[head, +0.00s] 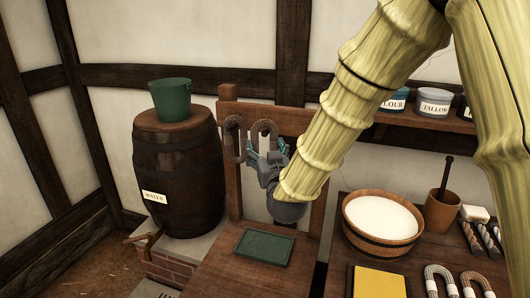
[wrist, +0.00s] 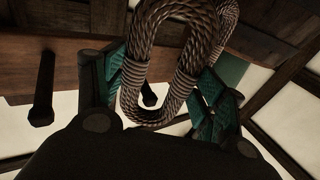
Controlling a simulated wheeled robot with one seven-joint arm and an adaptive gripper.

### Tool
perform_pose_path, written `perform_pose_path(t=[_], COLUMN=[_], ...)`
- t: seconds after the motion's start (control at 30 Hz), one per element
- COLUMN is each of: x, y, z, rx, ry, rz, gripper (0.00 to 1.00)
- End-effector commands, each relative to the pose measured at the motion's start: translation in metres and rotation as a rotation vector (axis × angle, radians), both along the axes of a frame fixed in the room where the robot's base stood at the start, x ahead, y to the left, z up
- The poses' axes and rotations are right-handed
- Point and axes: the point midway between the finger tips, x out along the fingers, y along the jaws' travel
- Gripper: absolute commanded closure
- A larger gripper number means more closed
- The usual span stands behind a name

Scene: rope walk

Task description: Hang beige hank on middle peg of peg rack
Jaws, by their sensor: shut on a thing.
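The beige hank (head: 264,130), a bent rope loop, is upright at the peg rack (head: 293,120). My gripper (head: 270,160) is shut on it in the head view. In the wrist view the hank (wrist: 182,60) lies between the teal fingers of my gripper (wrist: 168,100). The end of a peg (wrist: 149,95) shows through the hank's loop; whether the hank rests on it I cannot tell. Another peg (wrist: 42,95) is bare at the left of the wrist view. A darker brown hank (head: 233,140) hangs on the rack, left of the beige one. My arm hides the rack's right part.
A barrel (head: 178,165) with a green bucket (head: 171,98) stands left. A green tray (head: 265,246) lies below the rack. To the right are a tub (head: 382,222), a mortar (head: 441,211) and more hanks (head: 440,279). A shelf (head: 425,121) with jars is above.

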Motion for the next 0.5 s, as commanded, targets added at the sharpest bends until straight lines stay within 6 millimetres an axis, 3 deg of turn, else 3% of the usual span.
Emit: perform_pose_path(t=[0.5], x=[0.023], y=[-0.007], z=[-0.001], rx=[0.001], ry=[0.0], rz=[-0.001], gripper=[0.8])
